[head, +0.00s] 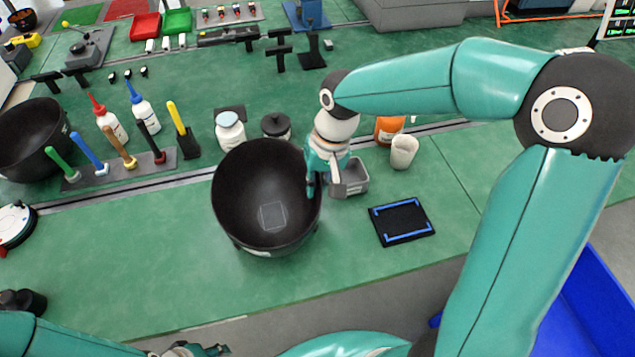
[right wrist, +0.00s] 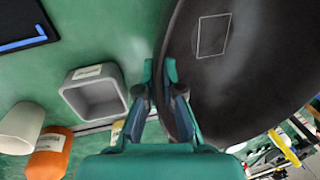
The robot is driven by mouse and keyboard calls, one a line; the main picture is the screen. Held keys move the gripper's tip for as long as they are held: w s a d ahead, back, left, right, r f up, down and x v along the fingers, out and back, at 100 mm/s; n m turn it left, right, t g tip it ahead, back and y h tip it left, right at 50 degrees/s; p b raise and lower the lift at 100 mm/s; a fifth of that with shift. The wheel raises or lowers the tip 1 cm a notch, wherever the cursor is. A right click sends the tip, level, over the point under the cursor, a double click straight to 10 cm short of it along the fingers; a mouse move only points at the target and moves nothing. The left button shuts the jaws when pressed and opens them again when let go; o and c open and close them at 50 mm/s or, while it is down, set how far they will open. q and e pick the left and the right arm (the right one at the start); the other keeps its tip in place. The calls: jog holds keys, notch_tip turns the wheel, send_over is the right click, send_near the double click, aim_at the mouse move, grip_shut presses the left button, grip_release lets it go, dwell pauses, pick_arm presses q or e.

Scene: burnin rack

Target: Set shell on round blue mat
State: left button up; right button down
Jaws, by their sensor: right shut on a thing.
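A large black bowl-shaped shell (head: 255,195) with a square outline inside is at the middle of the green table. My right gripper (head: 314,185) is shut on its right rim. In the right wrist view the rim of the shell (right wrist: 240,75) runs between the fingertips (right wrist: 160,85). I cannot tell whether the shell touches the table. A second black shell (head: 30,140) sits at the far left. My left gripper (head: 195,350) is at the bottom edge, mostly cut off. I see no round blue mat.
A grey open box (head: 357,180) stands just right of the gripper, with a white cup (head: 403,151) and orange jar (head: 387,128) beyond. A black square pad (head: 380,225) with blue corners lies at right.

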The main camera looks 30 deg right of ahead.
jog(key=shift+f, duration=0.1)
jog(key=c, duration=1.3)
grip_release()
jog(key=r, duration=0.4)
jog(key=d+r, duration=0.1)
jog(key=r, duration=0.3)
jog(key=d+r, duration=0.1)
jog(key=r, duration=0.3)
jog(key=shift+s+p, duration=0.35)
jog(key=shift+s, duration=0.05)
jog(key=shift+d, duration=0.1)
